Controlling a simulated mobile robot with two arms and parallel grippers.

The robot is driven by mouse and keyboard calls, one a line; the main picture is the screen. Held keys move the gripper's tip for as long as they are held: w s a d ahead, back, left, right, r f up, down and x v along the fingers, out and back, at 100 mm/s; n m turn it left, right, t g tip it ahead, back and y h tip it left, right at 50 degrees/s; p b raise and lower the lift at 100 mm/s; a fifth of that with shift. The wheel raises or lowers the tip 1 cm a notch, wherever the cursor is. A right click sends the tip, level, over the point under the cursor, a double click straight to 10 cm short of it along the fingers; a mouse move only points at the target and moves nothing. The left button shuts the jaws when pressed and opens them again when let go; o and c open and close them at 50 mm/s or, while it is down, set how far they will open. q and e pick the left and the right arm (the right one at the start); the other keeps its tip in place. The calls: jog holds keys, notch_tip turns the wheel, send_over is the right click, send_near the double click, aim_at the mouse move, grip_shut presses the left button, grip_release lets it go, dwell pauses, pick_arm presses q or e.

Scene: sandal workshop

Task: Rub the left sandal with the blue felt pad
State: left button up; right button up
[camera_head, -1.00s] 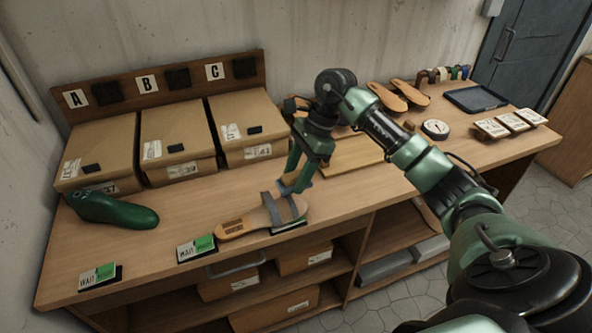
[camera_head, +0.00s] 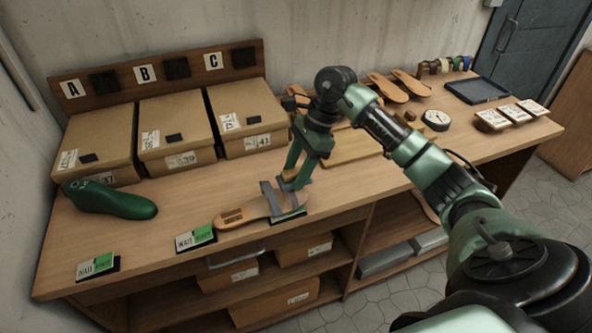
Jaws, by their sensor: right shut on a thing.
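One tan sandal (camera_head: 243,213) with grey straps lies near the front edge of the bench (camera_head: 160,235), its strapped end to the right. My right gripper (camera_head: 295,183) points down just above and behind the straps. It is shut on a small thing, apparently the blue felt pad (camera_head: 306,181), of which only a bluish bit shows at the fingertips. I cannot tell whether the pad touches the sandal. My left gripper is out of view.
A green shoe last (camera_head: 112,202) lies at the left, before the cardboard boxes (camera_head: 178,122). A wooden board (camera_head: 352,147), loose soles (camera_head: 388,88), a round gauge (camera_head: 436,119) and a dark tray (camera_head: 478,91) lie to the right.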

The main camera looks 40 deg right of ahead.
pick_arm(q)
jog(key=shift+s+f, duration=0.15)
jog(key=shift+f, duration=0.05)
pick_arm(e)
jog(key=shift+f, duration=0.1)
jog(key=shift+f, duration=0.1)
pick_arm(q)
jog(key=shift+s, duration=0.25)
